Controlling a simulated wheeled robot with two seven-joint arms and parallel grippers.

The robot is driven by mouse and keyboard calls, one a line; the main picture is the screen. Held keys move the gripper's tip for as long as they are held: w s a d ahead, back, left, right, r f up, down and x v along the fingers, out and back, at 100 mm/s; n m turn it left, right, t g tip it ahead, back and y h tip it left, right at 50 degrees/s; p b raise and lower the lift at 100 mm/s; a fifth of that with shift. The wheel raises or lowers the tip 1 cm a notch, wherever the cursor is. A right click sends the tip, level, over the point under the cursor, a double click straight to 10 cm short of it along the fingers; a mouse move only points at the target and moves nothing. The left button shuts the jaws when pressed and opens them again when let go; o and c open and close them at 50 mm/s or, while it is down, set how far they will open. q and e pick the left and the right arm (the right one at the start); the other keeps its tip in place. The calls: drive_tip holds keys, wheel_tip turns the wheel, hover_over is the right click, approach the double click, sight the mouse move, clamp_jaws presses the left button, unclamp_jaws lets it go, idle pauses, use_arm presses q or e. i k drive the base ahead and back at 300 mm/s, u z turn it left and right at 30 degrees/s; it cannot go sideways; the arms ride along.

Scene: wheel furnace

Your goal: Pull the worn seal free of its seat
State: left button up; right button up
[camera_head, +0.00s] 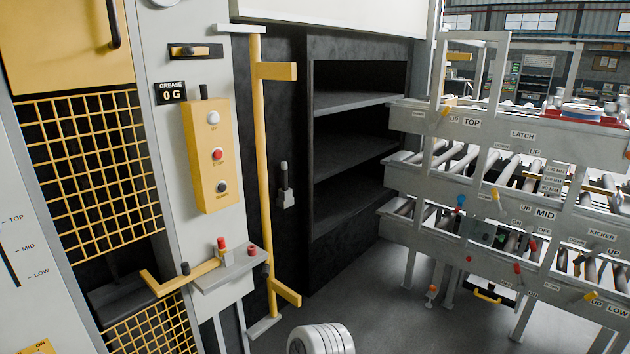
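I cannot make out a worn seal or its seat for certain. A dark furnace-like cabinet (308,190) stands in the middle with its front open, showing dark shelves (352,104) inside. A tall yellow bar (260,160) with two yellow brackets stands upright at the cabinet's left side. A small grey lever or latch (285,188) sits on the dark face between the bar and the opening. Neither of my grippers shows in the head view.
A yellow button box (207,155) and a "GREASE 0 G" display (171,92) are on the grey panel at left. A small ledge (232,268) juts out below. Tiered roller conveyors (500,130) fill the right. Grey floor (385,300) lies open between.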

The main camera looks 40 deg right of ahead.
sight(285, 187)
drive_tip(key=z, duration=0.9)
drive_tip(key=i, duration=0.95)
drive_tip(key=z, duration=1.45)
drive_tip(key=i, duration=2.25)
drive_tip(key=u, duration=2.7)
